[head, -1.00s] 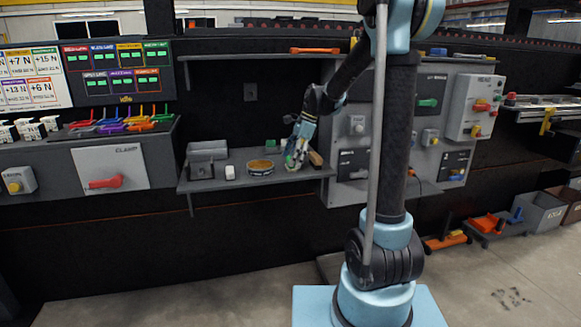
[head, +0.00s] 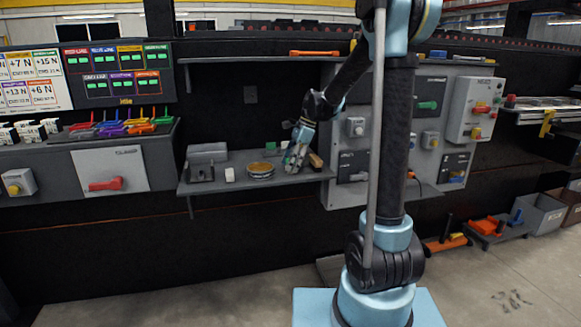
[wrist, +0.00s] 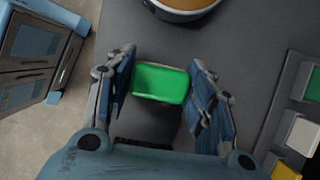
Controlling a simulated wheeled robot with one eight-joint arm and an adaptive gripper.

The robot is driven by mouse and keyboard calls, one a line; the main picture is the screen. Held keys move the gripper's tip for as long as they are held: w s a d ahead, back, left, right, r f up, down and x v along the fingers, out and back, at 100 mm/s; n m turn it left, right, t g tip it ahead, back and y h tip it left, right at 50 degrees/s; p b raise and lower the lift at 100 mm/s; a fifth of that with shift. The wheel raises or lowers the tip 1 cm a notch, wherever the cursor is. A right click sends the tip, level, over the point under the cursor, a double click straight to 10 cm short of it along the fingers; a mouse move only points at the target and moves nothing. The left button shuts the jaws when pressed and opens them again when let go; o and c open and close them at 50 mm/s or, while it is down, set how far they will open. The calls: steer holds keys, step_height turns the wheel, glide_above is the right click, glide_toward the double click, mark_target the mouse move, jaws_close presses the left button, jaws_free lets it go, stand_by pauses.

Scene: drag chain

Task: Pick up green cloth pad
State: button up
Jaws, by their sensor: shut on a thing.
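The green cloth pad (wrist: 160,83) is a bright green block-like piece between the two fingers of my gripper (wrist: 163,88) in the wrist view. The fingers are shut on its left and right sides. In the head view my gripper (head: 291,168) points down at the right part of the grey shelf (head: 222,180). The pad is hard to make out there behind the fingers. I cannot tell whether it touches the shelf.
A round tin (head: 260,170) stands just left of my gripper; it also shows in the wrist view (wrist: 182,8). A brown block (head: 316,160) is close on the right. A small white block (head: 229,174) and a grey box (head: 206,152) stand further left.

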step_height(320, 180, up, 10)
steer(key=shift+f, duration=0.1)
stand_by(0.4)
steer(key=o, duration=0.4)
steer(key=c, duration=0.3)
